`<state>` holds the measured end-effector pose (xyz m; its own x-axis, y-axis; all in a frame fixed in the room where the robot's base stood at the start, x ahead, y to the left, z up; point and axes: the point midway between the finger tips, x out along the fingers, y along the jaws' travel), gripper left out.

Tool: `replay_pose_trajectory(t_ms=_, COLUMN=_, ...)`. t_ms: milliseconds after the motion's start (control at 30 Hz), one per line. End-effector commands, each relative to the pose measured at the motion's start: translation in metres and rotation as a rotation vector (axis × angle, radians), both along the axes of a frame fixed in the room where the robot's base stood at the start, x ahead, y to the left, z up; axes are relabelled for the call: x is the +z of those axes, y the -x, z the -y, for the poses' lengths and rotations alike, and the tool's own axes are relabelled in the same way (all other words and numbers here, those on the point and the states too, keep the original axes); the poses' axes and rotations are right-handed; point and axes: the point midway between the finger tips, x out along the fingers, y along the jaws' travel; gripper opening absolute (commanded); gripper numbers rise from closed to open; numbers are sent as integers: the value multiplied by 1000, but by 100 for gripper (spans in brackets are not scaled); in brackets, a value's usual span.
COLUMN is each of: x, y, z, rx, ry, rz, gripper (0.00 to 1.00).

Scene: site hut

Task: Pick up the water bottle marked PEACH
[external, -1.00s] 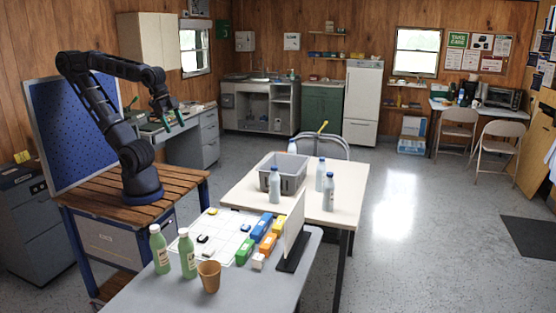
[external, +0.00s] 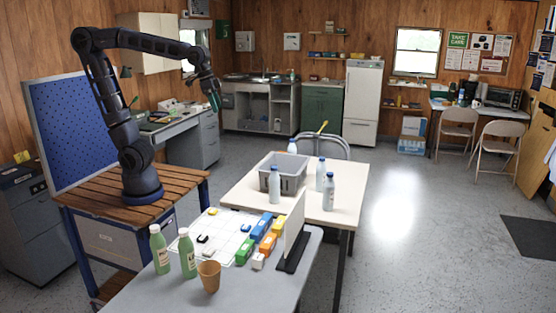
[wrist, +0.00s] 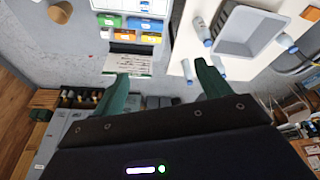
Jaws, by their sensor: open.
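Several pale bottles with blue caps stand on the white table: one in front of the grey bin (external: 274,186), two to its right, a rear one (external: 320,176) and a front one (external: 328,192), and one behind the bin (external: 292,147). Two green bottles with white caps, a left one (external: 159,252) and a right one (external: 187,256), stand on the grey table. No label is readable, so I cannot tell which is PEACH. In the wrist view a blue-capped bottle (wrist: 201,30) shows beside the bin. My gripper (external: 215,101) is open and empty, high above and left of the white table.
The grey bin (external: 296,183) stands on the white table (external: 245,190). The grey table (external: 235,290) holds an orange cup (external: 209,275), coloured boxes (external: 262,227) and an upright white panel (external: 294,232).

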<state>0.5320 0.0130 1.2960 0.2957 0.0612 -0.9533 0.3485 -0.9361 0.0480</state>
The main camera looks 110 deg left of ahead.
Motion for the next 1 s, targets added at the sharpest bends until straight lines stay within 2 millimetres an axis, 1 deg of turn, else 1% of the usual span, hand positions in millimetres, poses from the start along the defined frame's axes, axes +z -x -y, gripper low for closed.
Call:
replay_pose_trajectory(t_ms=33, x=2, y=-14, z=-13, rx=32, ry=5, rz=-9, gripper=76)
replay_pose_trajectory(t_ms=167, x=6, y=-46, z=-45, rx=109, ry=20, rz=-26, gripper=76)
replay_pose_trajectory(t_ms=200, x=7, y=-55, z=-56, rx=133, ry=24, rz=-31, gripper=76)
replay_pose_trajectory(t_ms=267, x=7, y=-69, z=-72, rx=168, ry=31, rz=-40, gripper=76)
replay_pose_trajectory(t_ms=400, x=5, y=-100, z=-113, rx=251, ry=45, rz=-57, gripper=76)
replay_pose_trajectory(t_ms=467, x=3, y=-112, z=-132, rx=288, ry=53, rz=-64, gripper=76)
replay_pose_trajectory(t_ms=567, x=-2, y=-131, z=-164, rx=346, ry=64, rz=-77, gripper=76)
replay_pose_trajectory(t_ms=600, x=-5, y=-138, z=-178, rx=371, ry=69, rz=-82, gripper=76)
replay_pose_trajectory(t_ms=667, x=-10, y=-148, z=-199, rx=406, ry=75, rz=-89, gripper=76)
replay_pose_trajectory(t_ms=733, x=-17, y=-158, z=-224, rx=447, ry=83, rz=-97, gripper=76)
replay_pose_trajectory(t_ms=867, x=-32, y=-174, z=-272, rx=525, ry=99, rz=-113, gripper=76)
replay_pose_trajectory(t_ms=900, x=-37, y=-179, z=-286, rx=549, ry=103, rz=-117, gripper=76)
replay_pose_trajectory(t_ms=967, x=-46, y=-184, z=-309, rx=585, ry=110, rz=-125, gripper=76)
replay_pose_trajectory(t_ms=1000, x=-51, y=-188, z=-325, rx=607, ry=114, rz=-129, gripper=76)
